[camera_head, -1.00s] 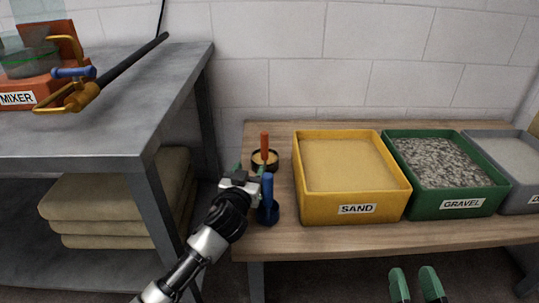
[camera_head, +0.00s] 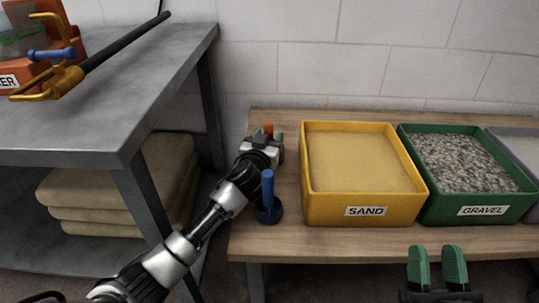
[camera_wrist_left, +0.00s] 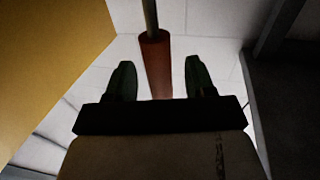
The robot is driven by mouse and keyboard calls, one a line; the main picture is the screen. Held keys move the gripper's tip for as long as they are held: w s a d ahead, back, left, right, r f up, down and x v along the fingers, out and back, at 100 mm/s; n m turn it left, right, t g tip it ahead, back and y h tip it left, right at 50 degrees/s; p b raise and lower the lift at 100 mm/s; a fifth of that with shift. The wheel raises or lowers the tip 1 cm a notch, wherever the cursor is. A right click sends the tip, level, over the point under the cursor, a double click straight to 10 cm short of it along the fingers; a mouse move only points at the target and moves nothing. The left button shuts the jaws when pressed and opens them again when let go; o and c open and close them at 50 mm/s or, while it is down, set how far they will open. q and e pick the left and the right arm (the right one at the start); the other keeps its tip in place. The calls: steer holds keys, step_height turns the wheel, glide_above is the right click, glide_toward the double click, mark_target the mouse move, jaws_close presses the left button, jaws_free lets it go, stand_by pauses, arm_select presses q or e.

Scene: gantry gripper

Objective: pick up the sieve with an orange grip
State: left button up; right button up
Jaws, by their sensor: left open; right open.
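The sieve's orange grip (camera_head: 268,128) stands upright at the back left of the wooden table. Its pan is hidden behind my left gripper in the head view. My left gripper (camera_head: 267,135) is open at the grip. In the left wrist view the orange grip (camera_wrist_left: 156,62) stands between the two green fingers of the left gripper (camera_wrist_left: 159,70), with visible gaps on both sides. A thin grey rod runs on from the grip's upper end there. My right gripper (camera_head: 437,268) is open and empty in front of the table's front edge.
A blue-handled tool (camera_head: 268,190) stands upright just in front of the left gripper, close to my left arm. A yellow SAND bin (camera_head: 365,212) is to the right, then a green GRAVEL bin (camera_head: 480,212). A grey metal bench (camera_head: 150,85) stands at left.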

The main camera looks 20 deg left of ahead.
arm_select(q)
steer(key=shift+w, duration=1.15)
arm_select(e)
steer(key=shift+s+r+t+y, duration=0.3)
steer(key=shift+s+r+t, duration=0.3)
steer(key=shift+r+t, duration=0.25)
arm_select(q)
steer(key=shift+c, duration=0.4)
arm_select(e)
steer(key=shift+f, duration=0.1)
arm_select(q)
steer(key=c, duration=0.8)
steer(key=shift+c, duration=0.2)
arm_select(e)
steer(key=shift+w, duration=0.1)
